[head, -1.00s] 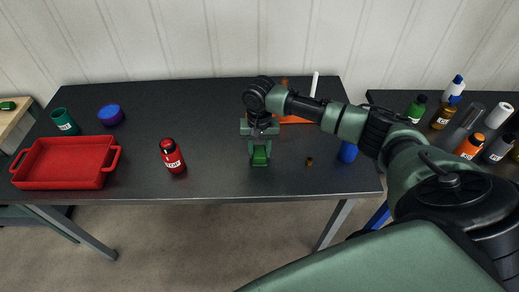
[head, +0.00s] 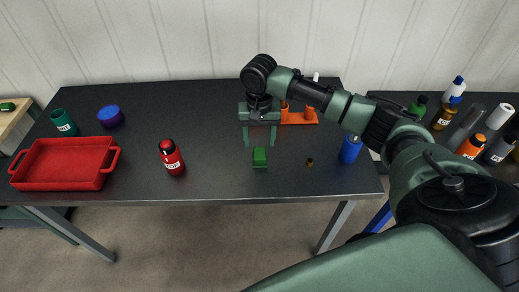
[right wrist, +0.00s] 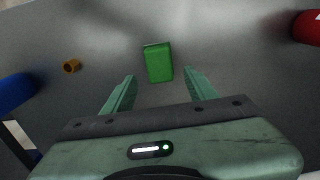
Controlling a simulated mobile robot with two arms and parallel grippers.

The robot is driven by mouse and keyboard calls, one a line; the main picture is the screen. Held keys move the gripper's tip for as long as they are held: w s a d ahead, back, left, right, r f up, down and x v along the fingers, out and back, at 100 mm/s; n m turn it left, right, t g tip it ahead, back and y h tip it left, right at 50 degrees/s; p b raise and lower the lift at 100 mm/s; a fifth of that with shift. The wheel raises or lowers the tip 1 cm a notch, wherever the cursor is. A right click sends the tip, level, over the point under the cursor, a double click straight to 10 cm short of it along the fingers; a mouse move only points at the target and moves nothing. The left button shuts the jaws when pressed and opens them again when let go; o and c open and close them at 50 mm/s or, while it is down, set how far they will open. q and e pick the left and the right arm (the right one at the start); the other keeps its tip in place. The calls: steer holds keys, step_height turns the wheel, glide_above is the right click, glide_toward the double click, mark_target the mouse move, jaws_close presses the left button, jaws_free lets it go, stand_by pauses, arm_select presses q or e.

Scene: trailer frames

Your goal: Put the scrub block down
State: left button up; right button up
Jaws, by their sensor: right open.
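The green scrub block (head: 260,157) lies on the dark table (head: 220,185) near its front edge, right of the middle. In the right wrist view the block (right wrist: 158,63) lies just beyond the fingertips, between their lines, with clear room on both sides. My right gripper (head: 260,144) is open and empty, raised behind and above the block. Its two fingers also show apart in the right wrist view (right wrist: 160,75). My left gripper is not in view.
A red bottle (head: 172,157) and a red tray (head: 65,185) stand to the left, with a blue bowl (head: 110,116) and a green cup (head: 64,122) behind. A blue item (head: 350,149), a small brown piece (head: 310,162) and an orange rack (head: 299,119) are to the right.

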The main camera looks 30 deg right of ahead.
mark_target(259, 151)
step_height(259, 151, up, 6)
